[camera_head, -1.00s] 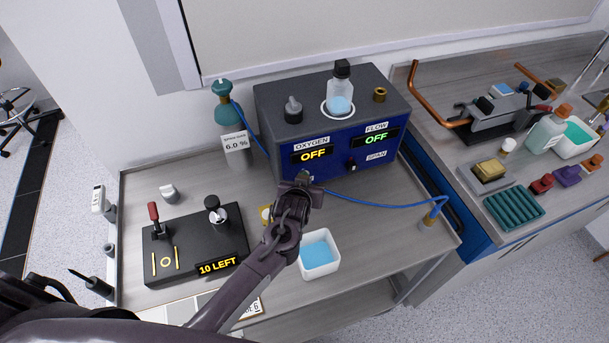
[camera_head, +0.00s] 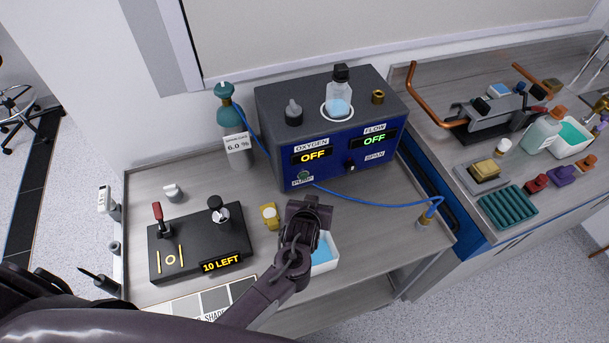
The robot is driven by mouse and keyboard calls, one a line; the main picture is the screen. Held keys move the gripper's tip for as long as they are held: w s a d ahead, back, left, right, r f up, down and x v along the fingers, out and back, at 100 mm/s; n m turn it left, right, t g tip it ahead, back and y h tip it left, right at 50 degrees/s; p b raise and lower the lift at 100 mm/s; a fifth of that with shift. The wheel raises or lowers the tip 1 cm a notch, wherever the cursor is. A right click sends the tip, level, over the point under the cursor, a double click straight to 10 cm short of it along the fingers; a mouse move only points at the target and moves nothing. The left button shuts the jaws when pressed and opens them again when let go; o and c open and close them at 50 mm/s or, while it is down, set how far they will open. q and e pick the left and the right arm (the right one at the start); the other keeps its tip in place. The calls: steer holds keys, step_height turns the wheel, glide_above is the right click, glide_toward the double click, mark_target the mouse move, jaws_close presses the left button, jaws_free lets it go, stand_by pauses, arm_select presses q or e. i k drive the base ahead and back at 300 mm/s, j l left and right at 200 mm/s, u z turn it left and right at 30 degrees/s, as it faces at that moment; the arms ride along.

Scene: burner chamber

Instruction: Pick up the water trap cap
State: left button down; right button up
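The water trap looks to be the clear bottle (camera_head: 339,100) with blue liquid, standing in a white ring on top of the dark analyser box. Its black cap (camera_head: 341,73) is on the bottle. My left gripper (camera_head: 309,207) is in front of the box, over the table and partly over the white tub. It is well below and nearer than the cap, and apart from it. I see it from behind, so I cannot tell whether its fingers are open. My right gripper is not in view.
The analyser box (camera_head: 330,150) also carries a dark conical knob (camera_head: 293,113) and a brass fitting (camera_head: 378,97). A teal cylinder (camera_head: 230,115) stands left of it. A blue hose (camera_head: 375,204) crosses the table. A white tub (camera_head: 326,262) and a black tool panel (camera_head: 195,240) are nearer.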

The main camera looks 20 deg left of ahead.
mark_target(341, 74)
steer(key=k+l, duration=0.15)
steer(key=l, duration=0.15)
steer(key=k+l, duration=0.1)
steer(key=l, duration=0.25)
steer(key=k+l, duration=0.15)
steer(key=l, duration=0.15)
steer(key=k+l, duration=0.15)
steer(key=l, duration=0.15)
